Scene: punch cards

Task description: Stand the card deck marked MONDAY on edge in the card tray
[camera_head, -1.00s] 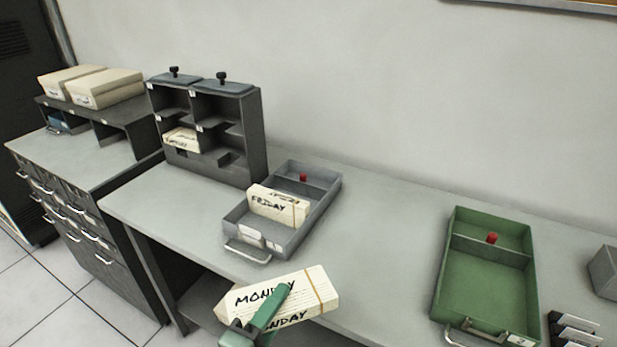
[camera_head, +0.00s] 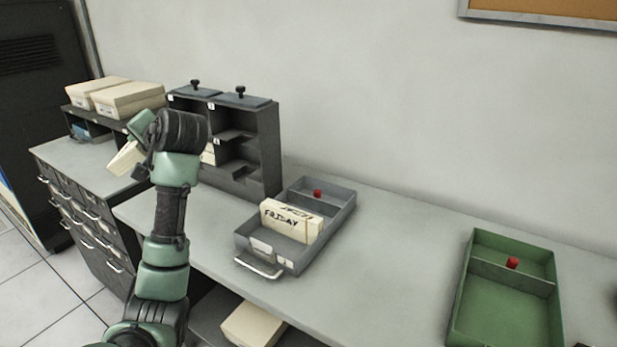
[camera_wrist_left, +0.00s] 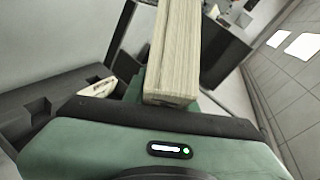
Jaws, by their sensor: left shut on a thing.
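My left gripper (camera_head: 138,130) is raised at the left, in front of the dark pigeonhole rack, shut on a cream card deck (camera_head: 122,160). In the left wrist view the deck (camera_wrist_left: 173,50) extends away from the jaws; its marking is not readable now, but an earlier view shows MONDAY on it. The grey card tray (camera_head: 338,222) on the table holds a deck marked FRIDAY (camera_head: 290,222) standing on edge, with bare floor in front of it. A green tray (camera_head: 505,300) at the right looks empty. My right gripper is not in view.
The pigeonhole rack (camera_head: 268,150) stands behind the grey tray, partly hidden by my left arm; a cream deck (camera_wrist_left: 98,88) lies in it. Cream boxes (camera_head: 130,100) sit on the left cabinet. A cream box (camera_head: 252,325) shows below the table edge. The table between the trays is clear.

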